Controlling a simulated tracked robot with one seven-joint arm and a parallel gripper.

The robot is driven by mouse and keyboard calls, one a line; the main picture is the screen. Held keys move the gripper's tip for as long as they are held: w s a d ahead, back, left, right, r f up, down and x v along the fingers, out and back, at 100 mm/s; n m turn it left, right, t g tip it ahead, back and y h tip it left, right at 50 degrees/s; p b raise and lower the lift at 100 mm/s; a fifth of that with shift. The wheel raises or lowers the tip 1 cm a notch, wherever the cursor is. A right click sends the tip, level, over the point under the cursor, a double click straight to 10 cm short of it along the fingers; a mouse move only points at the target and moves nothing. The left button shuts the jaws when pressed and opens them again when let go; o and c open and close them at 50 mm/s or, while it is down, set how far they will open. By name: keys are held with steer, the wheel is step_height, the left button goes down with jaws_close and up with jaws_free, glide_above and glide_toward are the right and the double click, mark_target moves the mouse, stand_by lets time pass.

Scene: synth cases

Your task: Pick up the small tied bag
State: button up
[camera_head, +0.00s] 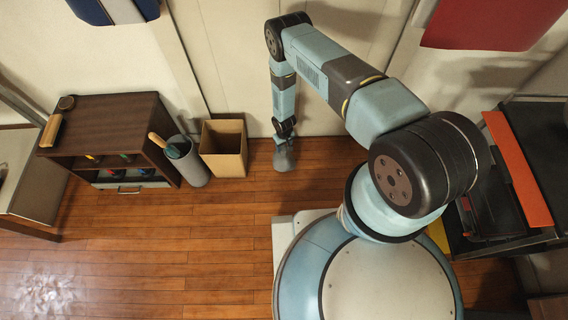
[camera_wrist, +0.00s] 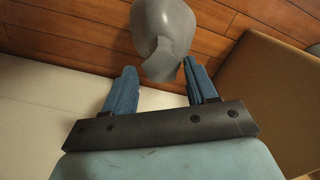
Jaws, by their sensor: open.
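The small tied bag (camera_head: 284,160) is grey and stands on the wooden floor near the back wall, with its narrow neck upward. In the wrist view the bag (camera_wrist: 164,30) is at the top centre, its pinched neck pointing toward my gripper. My gripper (camera_wrist: 160,66) is open, with one blue finger to each side of the neck. The gap on the left is wider than on the right, where the finger is close to the neck; I cannot tell whether they touch. In the head view my gripper (camera_head: 284,133) is directly above the bag, and its fingers are hard to make out.
An open cardboard box (camera_head: 224,150) stands just left of the bag and fills the right side of the wrist view. A grey bin (camera_head: 188,163) and a dark shelf unit (camera_head: 112,125) are further left. The wall is close behind. The floor in front is clear.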

mark_target(284, 158)
steer(key=shift+a+f, duration=0.1)
steer(key=shift+f, duration=2.05)
jaws_close()
